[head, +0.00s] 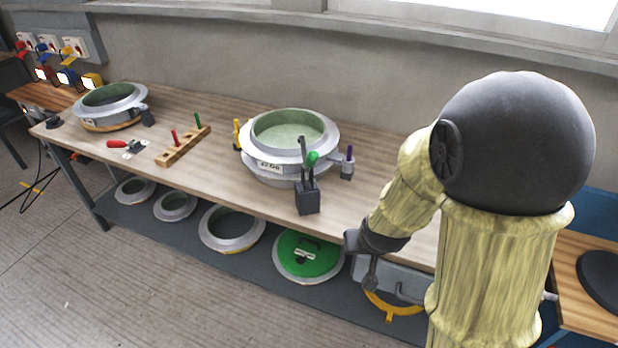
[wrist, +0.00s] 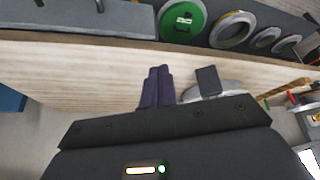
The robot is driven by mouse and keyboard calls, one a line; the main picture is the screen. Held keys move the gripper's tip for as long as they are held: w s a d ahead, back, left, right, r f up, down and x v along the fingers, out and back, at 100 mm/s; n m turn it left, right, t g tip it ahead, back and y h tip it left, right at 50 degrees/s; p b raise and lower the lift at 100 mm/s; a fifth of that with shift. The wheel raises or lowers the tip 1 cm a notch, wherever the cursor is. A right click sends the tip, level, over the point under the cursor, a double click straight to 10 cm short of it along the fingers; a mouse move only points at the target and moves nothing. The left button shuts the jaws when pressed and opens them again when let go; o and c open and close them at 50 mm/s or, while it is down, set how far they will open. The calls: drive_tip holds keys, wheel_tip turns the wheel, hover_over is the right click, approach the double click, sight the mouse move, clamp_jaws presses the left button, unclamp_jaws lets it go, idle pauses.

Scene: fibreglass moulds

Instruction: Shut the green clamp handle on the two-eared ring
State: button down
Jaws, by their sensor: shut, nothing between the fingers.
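The two-eared ring (head: 263,168) is a grey ring mould with a pale green inside, on the middle of the bench. At its front, a dark clamp block (head: 307,200) carries upright parts with the green handle (head: 313,158) at the top, standing up near the rim. A yellow handle (head: 237,132) and a purple handle (head: 349,154) stand at its sides. My gripper (head: 371,280) is at the bench's front edge, right of the clamp and apart from it. In the wrist view its fingers (wrist: 156,86) are together and empty. The green handle is not visible there.
A smaller ring mould (head: 108,112) stands at the bench's left end. A red-handled tool (head: 118,144) and a wooden rack (head: 183,147) lie between. The lower shelf holds several rings and a green disc (head: 307,256). Bare bench top lies right of the ring.

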sight(310, 163)
drive_tip(key=w+a+f+n+t+h+b, duration=0.2)
drive_tip(key=w+a+f+n+t+h, duration=0.3)
drive_tip(key=w+t, duration=0.4)
drive_tip(key=s+a+r+n+t+y+b, duration=0.1)
drive_tip(key=s+a+r+n+t+b, duration=0.1)
drive_tip(key=s+a+r+n+t, duration=0.2)
drive_tip(key=a+n+t, duration=0.3)
drive_tip(key=a+t, duration=0.2)
drive_tip(key=a, duration=0.1)
drive_tip(key=shift+a+r+n, duration=0.15)
drive_tip(key=shift+n, duration=0.25)
drive_tip(key=p+x, duration=0.3)
drive_tip(key=x, duration=1.1)
drive_tip(key=shift+w, duration=0.1)
drive_tip(key=shift+a+y+p, duration=0.15)
drive_tip(key=shift+y+p, duration=0.15)
drive_tip(key=shift+y, duration=0.2)
